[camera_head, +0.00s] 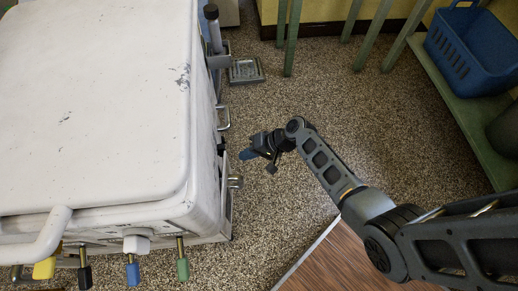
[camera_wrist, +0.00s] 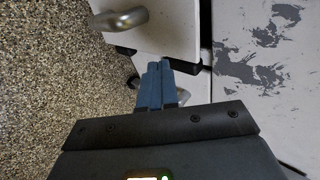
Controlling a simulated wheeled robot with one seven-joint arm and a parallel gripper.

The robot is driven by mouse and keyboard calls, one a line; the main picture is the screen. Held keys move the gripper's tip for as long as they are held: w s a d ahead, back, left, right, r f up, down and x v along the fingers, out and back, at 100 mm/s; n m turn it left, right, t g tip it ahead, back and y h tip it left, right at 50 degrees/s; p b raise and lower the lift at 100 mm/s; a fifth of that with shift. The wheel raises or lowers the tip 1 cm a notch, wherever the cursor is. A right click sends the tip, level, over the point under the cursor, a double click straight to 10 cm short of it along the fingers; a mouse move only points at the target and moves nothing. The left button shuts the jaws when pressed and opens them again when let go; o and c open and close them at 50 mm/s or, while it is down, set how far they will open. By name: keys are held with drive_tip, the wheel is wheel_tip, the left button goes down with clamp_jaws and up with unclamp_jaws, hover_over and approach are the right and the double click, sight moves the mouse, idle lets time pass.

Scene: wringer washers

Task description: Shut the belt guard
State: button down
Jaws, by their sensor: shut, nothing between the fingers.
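The washer (camera_head: 95,100) is a large white, chipped cabinet at the left of the head view. Its side shows at the right of the wrist view (camera_wrist: 265,75). A white panel with a metal handle (camera_wrist: 122,19), apparently the belt guard (camera_wrist: 165,28), is at the top of the wrist view. It seems to stand out from the side, with a dark gap along its lower edge. My gripper (camera_head: 245,155) is shut and empty beside the washer's side. In the wrist view its blue fingertips (camera_wrist: 157,66) are near the panel's lower edge; I cannot tell whether they touch.
A metal knob (camera_head: 235,182) sticks out from the washer's side near my gripper. Coloured levers (camera_head: 132,272) line the front edge. A small grey drain tray (camera_head: 246,70) lies on the floor behind. A blue basket (camera_head: 475,50) sits on a green shelf at right. Speckled floor between is clear.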

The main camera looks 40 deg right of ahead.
sight(225, 153)
drive_tip(key=shift+w+a+r, duration=0.1)
drive_tip(key=shift+w+a, duration=1.2)
drive_tip(key=shift+a, duration=0.1)
drive_tip(key=w+a+n+g+y+b, duration=0.1)
drive_tip(key=w+a+b, duration=0.1)
drive_tip(key=shift+w+a+n, duration=0.15)
drive_tip(key=shift+w+n, duration=0.25)
drive_tip(key=shift+w+a, duration=0.1)
drive_tip(key=shift+a, duration=0.1)
